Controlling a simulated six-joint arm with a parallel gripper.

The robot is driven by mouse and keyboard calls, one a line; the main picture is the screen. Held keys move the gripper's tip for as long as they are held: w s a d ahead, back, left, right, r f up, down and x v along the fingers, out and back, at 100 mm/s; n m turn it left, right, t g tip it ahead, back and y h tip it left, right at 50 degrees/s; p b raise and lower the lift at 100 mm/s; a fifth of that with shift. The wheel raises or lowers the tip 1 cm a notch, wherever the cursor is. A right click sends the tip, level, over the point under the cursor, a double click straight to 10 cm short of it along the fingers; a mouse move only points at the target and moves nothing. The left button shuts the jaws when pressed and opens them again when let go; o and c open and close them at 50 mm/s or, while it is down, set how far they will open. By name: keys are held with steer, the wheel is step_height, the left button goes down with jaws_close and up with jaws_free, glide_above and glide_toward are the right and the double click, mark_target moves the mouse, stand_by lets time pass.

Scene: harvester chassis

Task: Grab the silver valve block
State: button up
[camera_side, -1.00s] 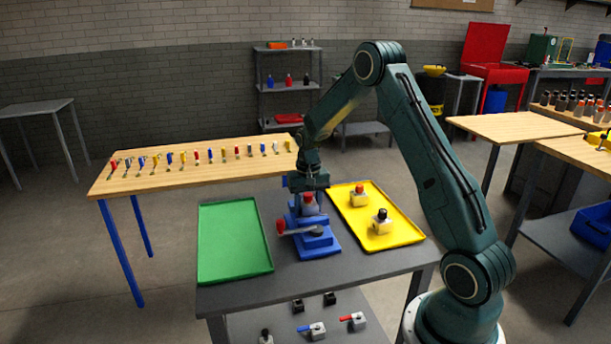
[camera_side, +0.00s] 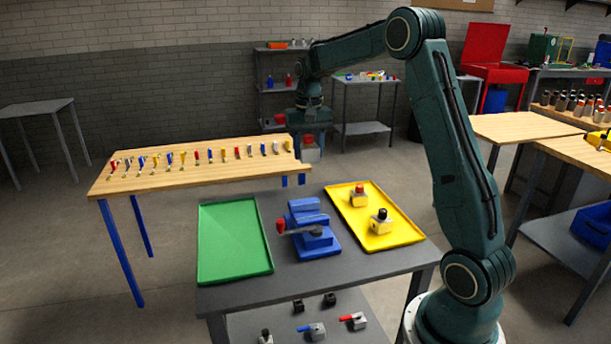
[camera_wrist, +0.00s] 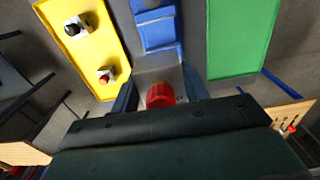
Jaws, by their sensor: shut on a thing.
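The silver valve block (camera_side: 312,155) with a red knob on top is held in my gripper (camera_side: 309,135), well above table height. In the wrist view the silver block (camera_wrist: 155,68) shows between the two fingers of my gripper (camera_wrist: 160,85), with its red knob pointing toward the camera. The gripper is shut on the block, with one finger on each side. The fingertips are partly hidden in the side view.
A blue vise (camera_side: 312,232) with a red-ended handle stands empty on the grey table, between a green tray (camera_side: 233,242) and a yellow tray (camera_side: 405,237) holding two blocks. A wooden table (camera_side: 190,178) with several small tools is behind.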

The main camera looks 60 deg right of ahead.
steer(key=shift+r, duration=0.95)
steer(key=shift+w+a, duration=0.1)
